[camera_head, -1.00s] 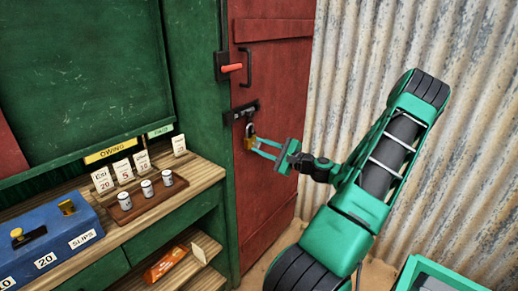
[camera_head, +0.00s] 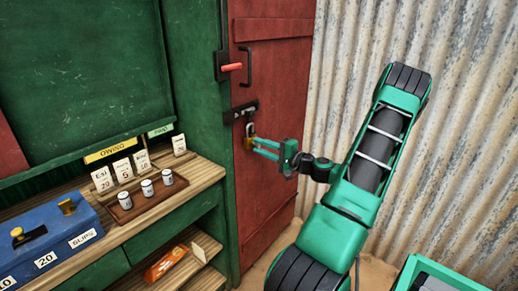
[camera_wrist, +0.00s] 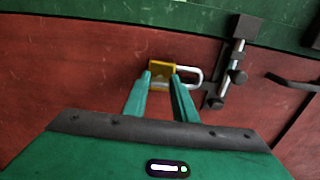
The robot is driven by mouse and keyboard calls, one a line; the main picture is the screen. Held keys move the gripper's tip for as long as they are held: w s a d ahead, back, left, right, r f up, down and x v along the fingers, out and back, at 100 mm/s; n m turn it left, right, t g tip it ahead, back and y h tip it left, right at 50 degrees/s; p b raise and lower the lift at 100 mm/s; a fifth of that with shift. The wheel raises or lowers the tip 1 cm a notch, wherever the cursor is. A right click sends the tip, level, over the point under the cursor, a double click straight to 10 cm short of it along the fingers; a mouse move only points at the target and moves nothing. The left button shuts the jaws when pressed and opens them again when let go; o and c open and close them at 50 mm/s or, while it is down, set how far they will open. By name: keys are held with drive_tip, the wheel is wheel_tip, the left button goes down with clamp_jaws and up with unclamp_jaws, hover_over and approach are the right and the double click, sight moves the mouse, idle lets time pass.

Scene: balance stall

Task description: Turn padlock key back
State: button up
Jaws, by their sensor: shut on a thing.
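A brass padlock (camera_head: 249,141) with a pale shackle hangs at a dark hasp (camera_head: 242,111) on the red door. In the wrist view the padlock (camera_wrist: 161,73) lies just beyond my fingertips, its shackle on the right by the bolt. My gripper (camera_head: 253,146) is at the padlock's lower front. In the wrist view my gripper (camera_wrist: 160,77) has its two green fingers reaching the padlock body, with a small gap showing between them. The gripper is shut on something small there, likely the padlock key. The key itself is hidden or too small to make out.
The red door (camera_head: 275,190) has a dark handle (camera_head: 245,68) and a red-handled latch (camera_head: 231,67) above the padlock. A wooden counter (camera_head: 205,175) with cards, weights and a blue box (camera_head: 50,240) stands left. A corrugated wall (camera_head: 340,60) stands right.

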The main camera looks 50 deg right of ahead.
drive_tip(key=shift+a+f, duration=0.15)
drive_tip(key=shift+f, duration=0.05)
idle(0.3)
drive_tip(key=o, duration=1)
drive_tip(key=shift+o, duration=0.2)
drive_tip(key=shift+r, duration=0.1)
drive_tip(key=s+d, duration=0.1)
drive_tip(key=s, duration=0.9)
drive_tip(key=shift+s, duration=0.3)
